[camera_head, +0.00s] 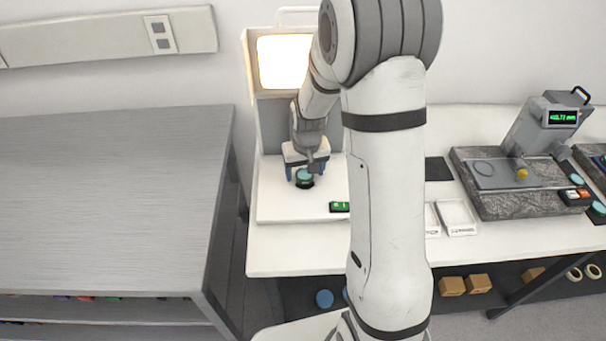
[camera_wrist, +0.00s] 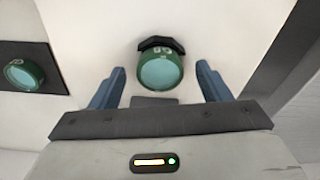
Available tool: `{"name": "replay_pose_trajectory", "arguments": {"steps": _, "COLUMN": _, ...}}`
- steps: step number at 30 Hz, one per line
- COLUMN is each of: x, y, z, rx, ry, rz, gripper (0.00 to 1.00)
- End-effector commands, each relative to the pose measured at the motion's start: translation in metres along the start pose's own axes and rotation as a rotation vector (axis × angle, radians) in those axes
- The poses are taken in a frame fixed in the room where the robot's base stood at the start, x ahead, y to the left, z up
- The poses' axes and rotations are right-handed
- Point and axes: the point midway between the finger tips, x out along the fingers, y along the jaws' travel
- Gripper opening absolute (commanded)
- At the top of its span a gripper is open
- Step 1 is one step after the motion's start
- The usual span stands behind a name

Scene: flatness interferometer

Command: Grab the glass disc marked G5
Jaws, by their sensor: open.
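A round glass disc (camera_wrist: 160,72) with a pale teal face and a green rim sits on a small black holder (camera_wrist: 160,43) in the wrist view. Its rim carries a small pale mark that I cannot read surely. The same disc shows in the head view (camera_head: 304,175) on the white base of the lit instrument. My gripper (camera_wrist: 162,76) is open, its two blue fingers to the left and right of the disc with a gap on each side. It also shows in the head view (camera_head: 305,174), above the disc. I see no finger touching the disc.
Another green-rimmed disc (camera_wrist: 22,75) lies on a dark plate at the left of the wrist view.

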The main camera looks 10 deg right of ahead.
Motion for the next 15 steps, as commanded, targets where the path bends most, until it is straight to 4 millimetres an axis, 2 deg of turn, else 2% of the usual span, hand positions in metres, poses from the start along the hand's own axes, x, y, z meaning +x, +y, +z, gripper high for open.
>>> {"name": "replay_pose_trajectory", "arguments": {"steps": 5, "x": 0.0001, "y": -0.0003, "z": 0.0000, "rx": -0.001, "ry": 0.000, "rz": 0.000, "gripper": 0.70}}
{"name": "replay_pose_trajectory", "arguments": {"steps": 15, "x": -0.0002, "y": -0.0006, "z": 0.0001, "rx": -0.001, "ry": 0.000, "rz": 0.000, "gripper": 0.43}}
